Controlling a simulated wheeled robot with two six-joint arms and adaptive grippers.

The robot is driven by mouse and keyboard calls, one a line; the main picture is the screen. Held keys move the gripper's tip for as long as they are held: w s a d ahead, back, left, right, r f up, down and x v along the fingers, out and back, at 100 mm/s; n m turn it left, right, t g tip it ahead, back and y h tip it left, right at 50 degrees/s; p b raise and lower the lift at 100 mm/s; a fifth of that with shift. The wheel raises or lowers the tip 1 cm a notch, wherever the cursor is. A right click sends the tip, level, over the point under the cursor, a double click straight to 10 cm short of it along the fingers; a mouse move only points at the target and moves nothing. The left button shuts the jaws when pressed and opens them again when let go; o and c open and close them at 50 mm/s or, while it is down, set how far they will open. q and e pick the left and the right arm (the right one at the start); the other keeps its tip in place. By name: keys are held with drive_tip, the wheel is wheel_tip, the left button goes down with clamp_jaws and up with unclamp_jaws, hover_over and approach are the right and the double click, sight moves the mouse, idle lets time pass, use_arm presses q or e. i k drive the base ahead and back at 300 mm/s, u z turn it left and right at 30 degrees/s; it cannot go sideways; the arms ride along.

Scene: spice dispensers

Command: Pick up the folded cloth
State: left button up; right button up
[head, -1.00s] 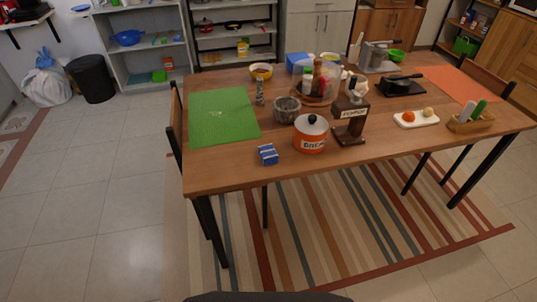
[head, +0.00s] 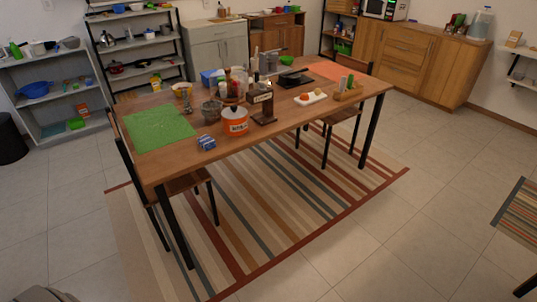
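A small blue and white folded cloth (head: 206,142) lies on the wooden table (head: 180,162) near its front edge, left of the orange pot. Nothing covers it. Neither of my grippers is in the head view.
An orange pot (head: 235,122), a dark brown dispenser (head: 262,104) and a grey bowl (head: 211,111) stand close to the cloth. A green mat (head: 160,128) lies to its left. Chairs (head: 188,182) are at the table.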

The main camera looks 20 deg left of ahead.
sight(207, 143)
drive_tip(key=z, duration=0.55)
drive_tip(key=i, duration=1.5)
drive_tip(key=u, duration=0.8)
drive_tip(key=i, duration=0.95)
drive_tip(key=u, duration=0.75)
